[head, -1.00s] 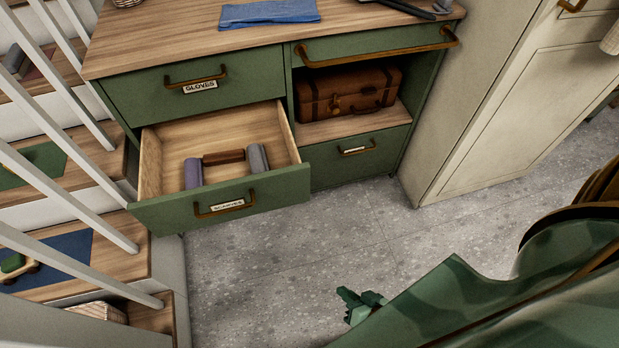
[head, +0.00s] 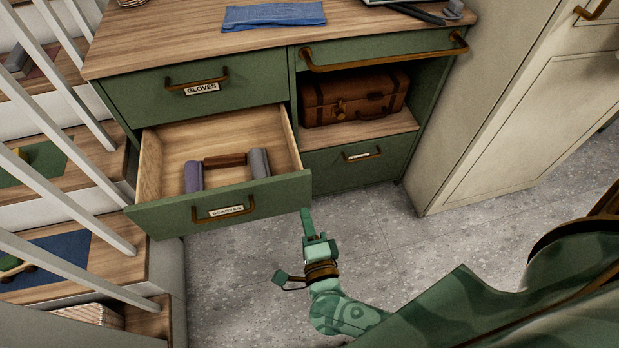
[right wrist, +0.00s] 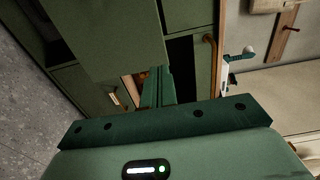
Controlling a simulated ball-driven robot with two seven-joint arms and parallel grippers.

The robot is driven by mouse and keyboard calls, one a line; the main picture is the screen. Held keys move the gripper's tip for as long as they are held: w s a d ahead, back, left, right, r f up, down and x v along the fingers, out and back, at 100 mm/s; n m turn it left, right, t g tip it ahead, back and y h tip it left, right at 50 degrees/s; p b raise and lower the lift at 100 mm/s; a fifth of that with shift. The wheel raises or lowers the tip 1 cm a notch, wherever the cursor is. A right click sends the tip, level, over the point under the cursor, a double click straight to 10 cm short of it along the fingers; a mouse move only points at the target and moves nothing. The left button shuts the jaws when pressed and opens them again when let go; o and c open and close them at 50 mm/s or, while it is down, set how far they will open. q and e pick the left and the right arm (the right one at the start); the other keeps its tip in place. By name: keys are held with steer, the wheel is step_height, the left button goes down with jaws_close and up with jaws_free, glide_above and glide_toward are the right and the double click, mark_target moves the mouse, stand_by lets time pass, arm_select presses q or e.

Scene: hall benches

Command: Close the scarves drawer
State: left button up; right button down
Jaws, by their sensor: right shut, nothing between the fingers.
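The scarves drawer (head: 160,218) is pulled well out of the green cabinet, below the closed gloves drawer (head: 130,95). Its front has a brass handle (head: 246,205) and a label. My left gripper is out of view.
A brown suitcase (head: 352,97) sits in the open shelf right of the drawer, above a closed lower drawer (head: 330,171). White stair railings (head: 75,208) stand close on the left. A pale cabinet (head: 520,110) stands right. The grey floor (head: 410,235) in front is clear.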

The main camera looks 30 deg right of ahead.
mark_target(296, 180)
steer(key=b+x, duration=0.1)
steer(key=x, duration=0.5)
steer(key=shift+w+f+b, duration=0.2)
steer(key=shift+w+b, duration=0.05)
steer(key=shift+b, duration=0.05)
steer(key=shift+w+d, duration=0.2)
steer(key=shift+w, duration=0.45)
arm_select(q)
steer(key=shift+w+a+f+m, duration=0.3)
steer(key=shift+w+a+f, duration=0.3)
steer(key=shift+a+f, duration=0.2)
arm_select(e)
steer(key=shift+w+r, duration=0.1)
steer(key=shift+r, duration=0.05)
steer(key=shift+w+d, duration=0.1)
